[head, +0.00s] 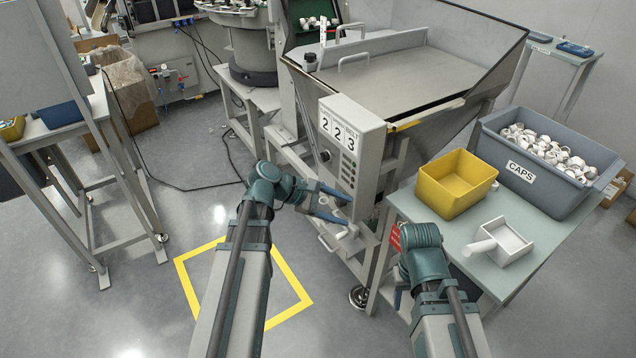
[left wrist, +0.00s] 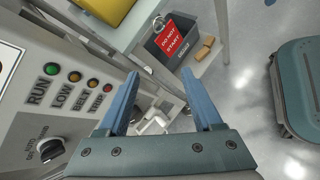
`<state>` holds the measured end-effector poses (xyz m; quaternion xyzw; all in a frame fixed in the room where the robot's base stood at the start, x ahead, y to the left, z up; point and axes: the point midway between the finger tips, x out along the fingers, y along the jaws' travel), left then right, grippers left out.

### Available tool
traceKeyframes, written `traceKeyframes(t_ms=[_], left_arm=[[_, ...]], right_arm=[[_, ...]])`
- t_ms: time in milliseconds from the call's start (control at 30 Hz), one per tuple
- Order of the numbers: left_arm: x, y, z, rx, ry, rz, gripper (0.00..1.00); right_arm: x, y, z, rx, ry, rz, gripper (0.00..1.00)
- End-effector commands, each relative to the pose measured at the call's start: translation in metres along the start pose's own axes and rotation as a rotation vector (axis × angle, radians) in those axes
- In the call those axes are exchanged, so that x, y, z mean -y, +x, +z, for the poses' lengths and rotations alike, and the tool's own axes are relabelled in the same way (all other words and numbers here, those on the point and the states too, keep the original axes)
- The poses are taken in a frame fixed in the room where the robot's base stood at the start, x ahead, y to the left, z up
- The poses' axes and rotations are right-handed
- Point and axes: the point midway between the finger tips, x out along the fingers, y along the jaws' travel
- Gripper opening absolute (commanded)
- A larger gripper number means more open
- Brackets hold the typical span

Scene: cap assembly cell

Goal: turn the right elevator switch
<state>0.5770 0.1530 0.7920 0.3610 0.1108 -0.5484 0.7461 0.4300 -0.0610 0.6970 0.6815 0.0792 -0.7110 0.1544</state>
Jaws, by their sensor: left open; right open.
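A grey control box (head: 367,172) with the digits 2 2 3 is fixed to the front of the hopper machine. A black selector switch (head: 325,156) is on its panel; in the left wrist view the switch (left wrist: 51,150) shows at the lower left, below the RUN lamp (left wrist: 51,69). My left gripper (head: 347,206) is open and empty, in front of the panel's lower part. Its blue fingers (left wrist: 167,100) point past the panel, to the right of the switch in the wrist view and apart from it. My right arm (head: 420,250) stands at the lower right; its fingers are hidden.
The table (head: 470,270) at right holds a yellow bin (head: 455,190), a grey CAPS bin (head: 530,185) and a white scoop (head: 505,242). A yellow floor square (head: 290,270) lies under my left arm.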

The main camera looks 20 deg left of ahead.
Motion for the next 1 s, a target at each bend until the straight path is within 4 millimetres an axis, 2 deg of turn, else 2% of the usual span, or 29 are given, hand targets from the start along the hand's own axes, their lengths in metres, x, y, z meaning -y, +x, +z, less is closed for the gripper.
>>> traceKeyframes(t_ms=[33,200,333,400,500,633,767,1000], left_arm=[[-0.01,-0.007,-0.035,0.049,-0.137,0.099,0.67],[-0.046,-0.067,-0.085,0.265,-0.523,0.351,0.67],[-0.06,-0.11,-0.111,0.408,-0.706,0.466,0.67],[-0.064,-0.126,-0.118,0.463,-0.765,0.501,0.67],[-0.067,-0.14,-0.123,0.51,-0.812,0.529,0.67],[-0.069,-0.144,-0.123,0.526,-0.828,0.535,0.67],[-0.072,-0.14,-0.121,0.525,-0.826,0.533,0.67],[-0.097,-0.11,-0.113,0.524,-0.824,0.529,0.67]], right_arm=[[0.003,0.034,-0.002,0.0,0.0,0.0,0.5],[0.007,0.075,-0.004,0.0,-0.001,0.001,0.5],[0.009,0.094,-0.005,0.0,-0.001,0.002,0.5],[0.009,0.099,-0.006,0.0,-0.001,0.002,0.5],[0.01,0.102,-0.006,0.0,-0.001,0.002,0.5],[0.01,0.102,-0.006,0.0,-0.001,0.002,0.5],[0.009,0.101,-0.006,0.0,-0.001,0.002,0.5],[0.009,0.101,-0.006,0.0,-0.001,0.002,0.5]])
